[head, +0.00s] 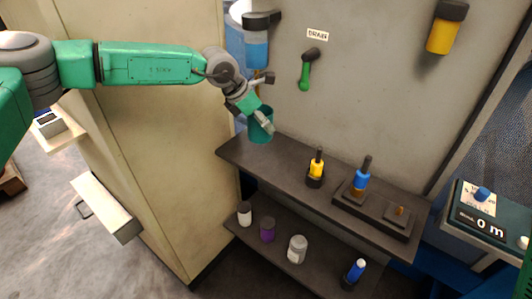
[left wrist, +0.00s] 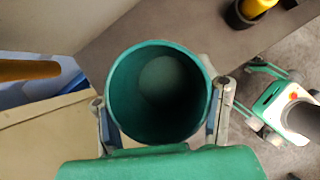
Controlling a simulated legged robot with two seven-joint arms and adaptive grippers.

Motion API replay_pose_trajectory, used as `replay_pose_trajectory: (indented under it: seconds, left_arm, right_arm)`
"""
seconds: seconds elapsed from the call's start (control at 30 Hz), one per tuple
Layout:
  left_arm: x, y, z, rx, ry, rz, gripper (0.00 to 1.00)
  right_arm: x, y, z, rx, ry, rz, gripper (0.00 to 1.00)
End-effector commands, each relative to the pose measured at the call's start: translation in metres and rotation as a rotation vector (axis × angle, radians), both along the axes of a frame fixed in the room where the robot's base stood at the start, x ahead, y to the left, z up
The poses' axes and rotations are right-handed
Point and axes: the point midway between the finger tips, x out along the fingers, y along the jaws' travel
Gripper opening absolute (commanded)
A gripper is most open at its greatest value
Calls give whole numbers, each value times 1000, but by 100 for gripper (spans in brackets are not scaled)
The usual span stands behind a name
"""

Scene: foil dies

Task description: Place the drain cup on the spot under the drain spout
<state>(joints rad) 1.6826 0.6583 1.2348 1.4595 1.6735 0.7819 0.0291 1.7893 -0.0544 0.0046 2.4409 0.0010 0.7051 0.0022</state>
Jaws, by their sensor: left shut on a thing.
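The drain cup (head: 260,130) is an open teal cup, upright, near the left end of the upper shelf. My left gripper (head: 262,119) is shut on it, with one finger on either side in the left wrist view. The cup (left wrist: 158,92) looks empty inside there. A green-handled lever (head: 305,72) hangs under the DRAIN label (head: 318,35). A blue bowl unit (head: 257,47) with a dark top is on the wall above the cup.
The upper shelf (head: 275,160) holds a yellow-bodied tool (head: 316,168) and a dark block with a blue tool (head: 361,180). A beige cabinet (head: 165,150) stands left. A gauge box (head: 480,220) is right.

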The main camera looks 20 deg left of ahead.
Motion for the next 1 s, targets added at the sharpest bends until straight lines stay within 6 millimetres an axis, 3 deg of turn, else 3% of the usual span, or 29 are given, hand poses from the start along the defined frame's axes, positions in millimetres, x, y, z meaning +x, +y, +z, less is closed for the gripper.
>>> replay_pose_trajectory:
  seconds: [0.2, 0.47, 0.63, 0.97, 1.0]
  left_arm:
    - [-1, 0, -43, 0, 6, 7, 26]
    - [-1, 1, -65, 2, 4, 6, 26]
    - [-1, 0, -90, 1, 7, 6, 26]
    - [0, 1, -96, 1, 3, 5, 26]
    - [-1, 1, -96, 1, 3, 5, 66]
  right_arm:
    - [0, 0, -1, 0, 0, 0, 40]
    - [0, 0, 0, 0, 0, 0, 40]
    - [0, 0, 0, 0, 0, 0, 40]
    - [0, 0, -1, 0, 0, 0, 40]
    - [0, 0, -1, 0, 0, 0, 40]
